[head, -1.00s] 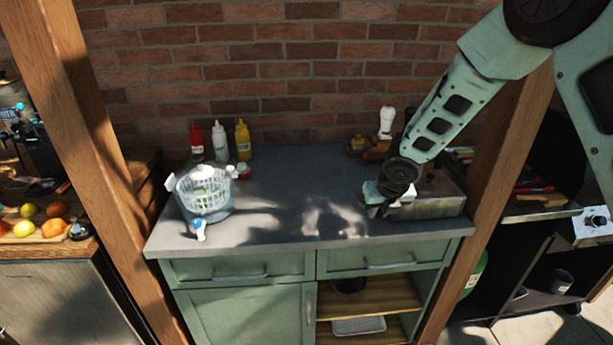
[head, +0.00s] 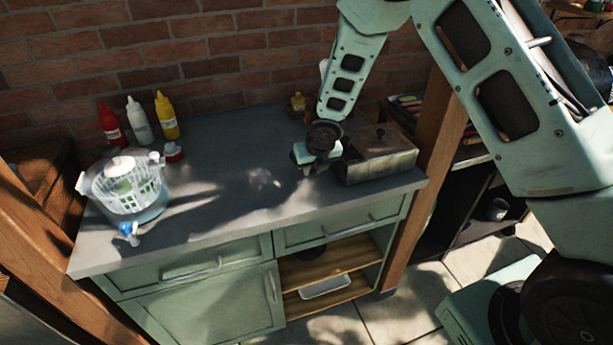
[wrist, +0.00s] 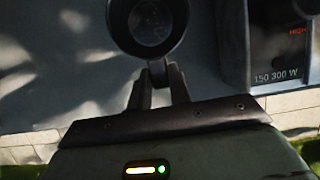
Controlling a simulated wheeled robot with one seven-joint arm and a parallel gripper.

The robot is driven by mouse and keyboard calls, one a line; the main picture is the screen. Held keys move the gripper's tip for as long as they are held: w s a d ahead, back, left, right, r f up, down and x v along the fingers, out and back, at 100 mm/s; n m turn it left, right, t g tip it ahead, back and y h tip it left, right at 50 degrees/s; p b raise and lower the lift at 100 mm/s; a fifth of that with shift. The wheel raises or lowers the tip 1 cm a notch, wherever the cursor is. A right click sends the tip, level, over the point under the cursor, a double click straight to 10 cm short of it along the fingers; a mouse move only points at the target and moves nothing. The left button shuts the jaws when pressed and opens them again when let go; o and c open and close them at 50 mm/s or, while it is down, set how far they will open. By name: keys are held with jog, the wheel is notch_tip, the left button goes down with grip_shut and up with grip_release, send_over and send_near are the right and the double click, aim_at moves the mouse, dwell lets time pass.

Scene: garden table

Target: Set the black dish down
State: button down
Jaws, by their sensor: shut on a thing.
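The black dish (wrist: 148,22) is small, round and dark, and shows at the top of the wrist view. My gripper (wrist: 158,78) is shut on its near edge. In the head view my gripper (head: 308,160) is over the right part of the grey counter (head: 225,205), just left of a metal box. I cannot tell whether the dish touches the counter.
Red (head: 110,125), white (head: 139,120) and yellow (head: 167,117) bottles stand at the back. The counter's middle is clear.

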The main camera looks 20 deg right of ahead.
aim_at(312, 189)
jog(key=shift+f, duration=2.05)
jog(key=shift+f, duration=0.15)
jog(key=c, duration=1.3)
grip_release()
